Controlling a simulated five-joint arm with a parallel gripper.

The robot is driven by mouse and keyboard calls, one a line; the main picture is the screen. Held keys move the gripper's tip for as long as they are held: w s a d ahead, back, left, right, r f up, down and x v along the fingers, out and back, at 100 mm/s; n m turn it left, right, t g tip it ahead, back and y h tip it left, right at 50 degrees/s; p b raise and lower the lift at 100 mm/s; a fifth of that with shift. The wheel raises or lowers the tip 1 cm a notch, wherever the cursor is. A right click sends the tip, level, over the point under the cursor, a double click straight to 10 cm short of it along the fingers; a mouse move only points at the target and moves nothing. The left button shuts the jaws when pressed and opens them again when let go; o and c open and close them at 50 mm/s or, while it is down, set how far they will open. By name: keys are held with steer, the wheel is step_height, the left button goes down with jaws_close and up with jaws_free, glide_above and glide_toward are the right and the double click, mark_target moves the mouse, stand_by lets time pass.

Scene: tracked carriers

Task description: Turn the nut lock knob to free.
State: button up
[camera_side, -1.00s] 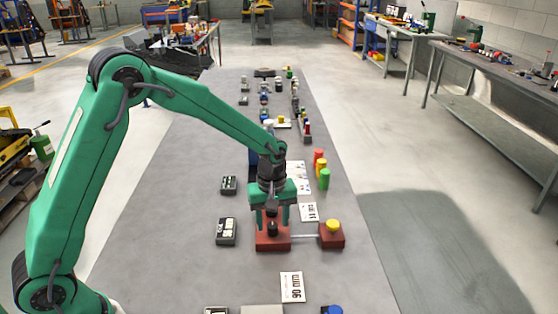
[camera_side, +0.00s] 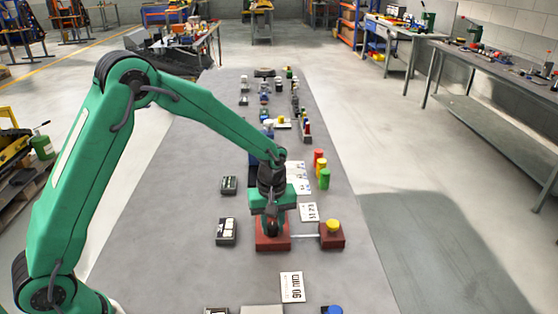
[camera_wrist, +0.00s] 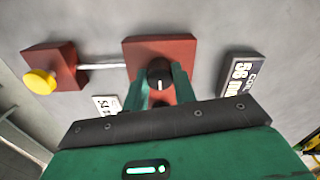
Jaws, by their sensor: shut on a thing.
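The knob (camera_wrist: 160,72) is round and black with a pale pointer line. It stands on top of a red box (camera_wrist: 183,44), and this red box (camera_side: 262,243) also shows in the side view. My gripper (camera_wrist: 159,80) is shut on the knob, one green finger on each side of it. In the side view my gripper (camera_side: 272,226) is directly above the red box, with the wrist turned so the fingers overlap. The knob's markings, if any, cannot be made out.
A second red box with a yellow button (camera_side: 333,226) stands to the right, joined by a thin pale rod (camera_side: 303,236). A dark box with a display (camera_side: 226,232) stands to the left. White label plates (camera_side: 291,287) lie close by. Red, yellow and green posts (camera_side: 322,170) stand behind.

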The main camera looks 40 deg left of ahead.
mark_target(273, 225)
steer(key=shift+m, duration=0.3)
steer(key=m, duration=0.5)
steer(key=shift+m, duration=0.4)
steer(key=m, duration=0.5)
steer(key=shift+r+m, duration=0.1)
steer(key=shift+m, duration=0.2)
steer(key=o, duration=1)
steer(key=shift+r, duration=3.9)
